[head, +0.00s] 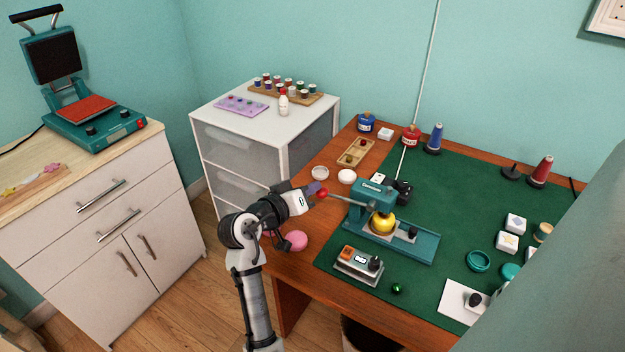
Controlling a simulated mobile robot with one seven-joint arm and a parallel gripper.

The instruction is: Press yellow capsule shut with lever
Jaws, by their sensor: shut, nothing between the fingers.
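The teal press (372,191) stands on the green mat near the left side of the table. The yellow capsule (382,223), a shiny ball shape, sits under the press head on its base. From here I cannot tell whether its halves are closed. The lever (343,199) is a metal rod sticking out to the left, slightly raised at its end, with a red knob (322,193). My gripper (316,189) is shut and empty, right beside the knob at its left. I cannot tell whether it touches the knob.
A small grey device (359,265) with an orange button stands in front of the press. A pink round object (296,241) lies near the table's left edge, below my arm. A white drawer cabinet (262,122) stands behind. The green mat (460,190) has free room right of the press.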

